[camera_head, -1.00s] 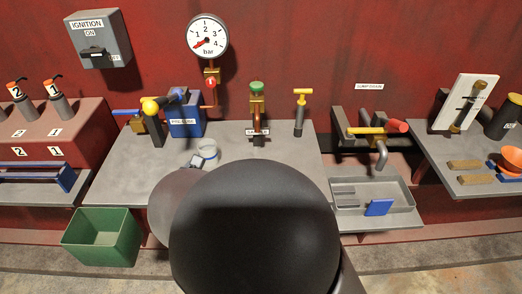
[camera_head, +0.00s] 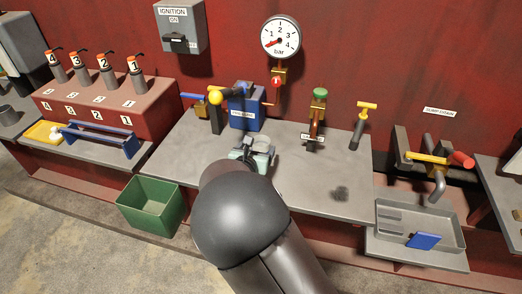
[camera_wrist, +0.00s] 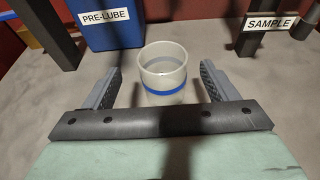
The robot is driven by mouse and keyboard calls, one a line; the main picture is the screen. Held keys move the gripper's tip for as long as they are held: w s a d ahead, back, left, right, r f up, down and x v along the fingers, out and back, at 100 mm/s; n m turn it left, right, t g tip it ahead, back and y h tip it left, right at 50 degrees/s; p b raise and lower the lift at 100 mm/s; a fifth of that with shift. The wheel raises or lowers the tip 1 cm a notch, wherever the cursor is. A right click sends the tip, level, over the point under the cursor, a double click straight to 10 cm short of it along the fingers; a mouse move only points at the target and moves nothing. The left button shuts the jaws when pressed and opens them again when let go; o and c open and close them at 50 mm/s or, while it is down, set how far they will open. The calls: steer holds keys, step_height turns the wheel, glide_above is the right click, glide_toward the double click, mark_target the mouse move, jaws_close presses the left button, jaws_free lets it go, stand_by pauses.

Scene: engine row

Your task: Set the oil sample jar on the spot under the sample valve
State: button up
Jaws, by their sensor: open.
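The oil sample jar is a pale, clear cup with a blue band, standing upright on the grey bench (camera_head: 330,172). It shows in the wrist view (camera_wrist: 163,84) and, partly hidden, in the head view (camera_head: 264,147). My gripper (camera_wrist: 161,68) is open, with one finger on each side of the jar and a gap at both sides. In the head view my gripper (camera_head: 252,156) is just in front of the jar, partly hidden by my arm. The sample valve (camera_head: 318,108) has a green knob and stands right of the jar, above a SAMPLE label (camera_wrist: 268,23). I cannot make out the spot under it.
The blue PRE-LUBE box (camera_head: 244,106) stands behind the jar, with a yellow-knobbed valve (camera_head: 215,98) at its left. A yellow-handled valve (camera_head: 363,123) is right of the sample valve. A dark patch (camera_head: 341,193) marks the bench front right. A green bin (camera_head: 150,205) is below.

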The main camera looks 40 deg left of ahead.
mark_target(263, 139)
steer(key=p+x, duration=0.1)
steer(key=x, duration=0.4)
steer(key=shift+w+d+f, duration=0.1)
steer(key=shift+d, duration=0.05)
steer(key=c, duration=1.1)
steer(key=shift+c, duration=0.2)
